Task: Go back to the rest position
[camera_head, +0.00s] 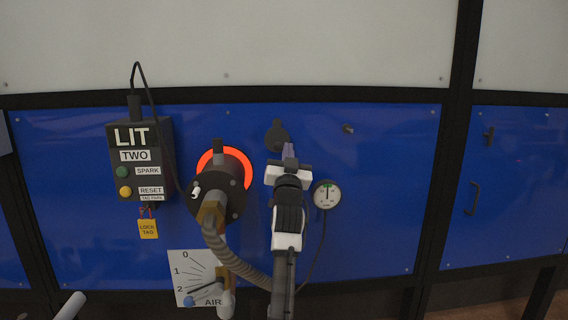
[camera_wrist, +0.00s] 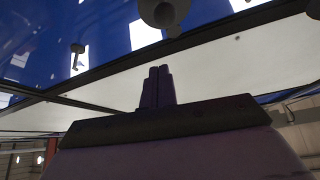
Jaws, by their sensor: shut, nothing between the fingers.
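My gripper (camera_head: 288,152) is in front of the blue panel (camera_head: 385,200), right of the burner with the glowing orange ring. Its purple-grey fingers point up and are closed together with nothing between them. They also show closed in the wrist view (camera_wrist: 158,87). A dark round cover (camera_head: 277,136) on the panel lies just behind the fingertips in the head view. A dark round fitting (camera_wrist: 164,10) shows beyond the tips in the wrist view. I cannot tell the exact gap, but no contact shows.
Left of my arm are the burner (camera_head: 221,184) with its hose (camera_head: 236,257), a control box reading LIT (camera_head: 140,160), a yellow lock tag (camera_head: 148,229) and an air dial (camera_head: 190,270). A round gauge (camera_head: 327,194) is close on the right. The panel farther right is mostly clear.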

